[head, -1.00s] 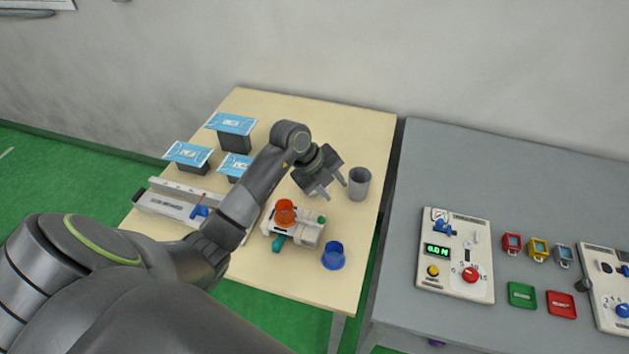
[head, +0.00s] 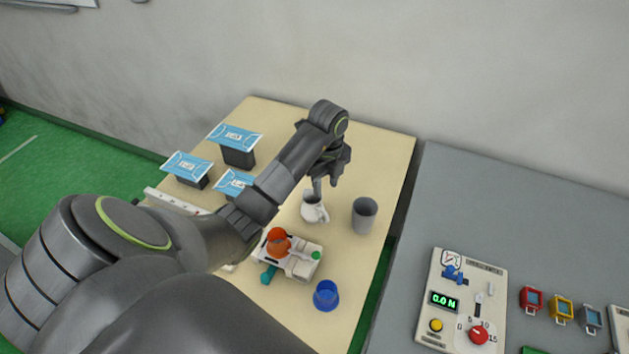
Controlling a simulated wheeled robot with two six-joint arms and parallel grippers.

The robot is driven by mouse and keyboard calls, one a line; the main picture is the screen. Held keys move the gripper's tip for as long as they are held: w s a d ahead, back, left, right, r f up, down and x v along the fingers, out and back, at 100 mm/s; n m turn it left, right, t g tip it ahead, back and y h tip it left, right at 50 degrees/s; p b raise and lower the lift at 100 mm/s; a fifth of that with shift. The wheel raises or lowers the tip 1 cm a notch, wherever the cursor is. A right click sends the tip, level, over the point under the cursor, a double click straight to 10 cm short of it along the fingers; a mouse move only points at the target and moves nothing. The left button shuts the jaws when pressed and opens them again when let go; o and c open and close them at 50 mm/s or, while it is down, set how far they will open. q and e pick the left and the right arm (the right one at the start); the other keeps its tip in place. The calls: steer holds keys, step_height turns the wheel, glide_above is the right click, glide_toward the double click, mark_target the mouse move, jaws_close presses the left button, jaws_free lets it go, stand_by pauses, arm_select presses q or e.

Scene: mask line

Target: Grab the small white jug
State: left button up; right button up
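The small white jug (head: 312,213) stands upright on the cream table, left of the grey cup. Its handle side faces right. My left gripper (head: 325,187) points down just above and behind the jug, with its fingers near the jug's rim. The fingers look apart, but I cannot tell whether one reaches inside the rim or touches the jug. My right gripper is not in view.
A grey cup (head: 364,215) stands close to the right of the jug. In front are a white device with an orange cup (head: 278,241) and a blue cup (head: 326,295). Blue-topped boxes (head: 236,138) stand at the left. A grey table (head: 500,210) with control panels is at right.

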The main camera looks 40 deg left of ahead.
mark_target(325, 213)
arm_select(q)
steer(key=f+b, duration=0.3)
steer(key=f, duration=0.1)
steer(key=f+b, duration=0.2)
steer(key=shift+w+f+b, duration=0.25)
steer(key=shift+f+b, duration=0.05)
steer(key=shift+f, duration=0.1)
step_height(325, 213, down, 4)
steer(key=b, duration=0.3)
steer(key=shift+r+b, duration=0.25)
steer(key=shift+b, duration=0.05)
steer(key=shift+f, duration=0.25)
steer(key=shift+f+b, duration=0.3)
steer(key=shift+b, duration=0.3)
step_height(325, 213, down, 2)
steer(key=b, duration=0.2)
steer(key=shift+w+a+f+b, duration=0.1)
steer(key=shift+f+b, duration=0.15)
steer(key=shift+b, duration=0.05)
step_height(325, 213, down, 2)
jaws_close()
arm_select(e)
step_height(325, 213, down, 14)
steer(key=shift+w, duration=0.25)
arm_select(q)
steer(key=shift+r, duration=0.1)
